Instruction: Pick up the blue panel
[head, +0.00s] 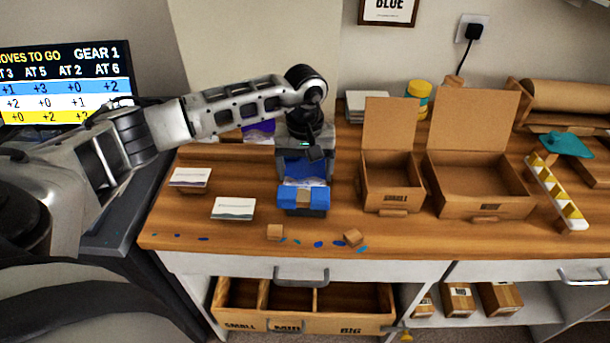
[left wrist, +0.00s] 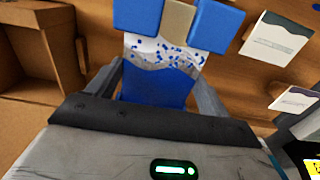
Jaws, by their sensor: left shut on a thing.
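The blue panel (head: 303,167) is blue in its upper part, with a white, blue-speckled band at its lower end. My left gripper (head: 306,160) is above the wooden counter, shut on the panel, with a finger along each side. In the left wrist view the panel (left wrist: 158,88) lies between the two fingers (left wrist: 157,82). The panel's speckled end meets or overlaps a blue block with a tan middle (head: 302,201); I cannot tell whether they touch. The block also shows in the left wrist view (left wrist: 178,20). My right gripper is not in view.
An open small box (head: 391,200) and a bigger open box (head: 480,207) stand to the right. Two cards (head: 189,177) (head: 233,208) lie to the left. Small wooden blocks (head: 275,232) and blue spots are along the front edge. An open divided drawer (head: 300,325) sticks out below.

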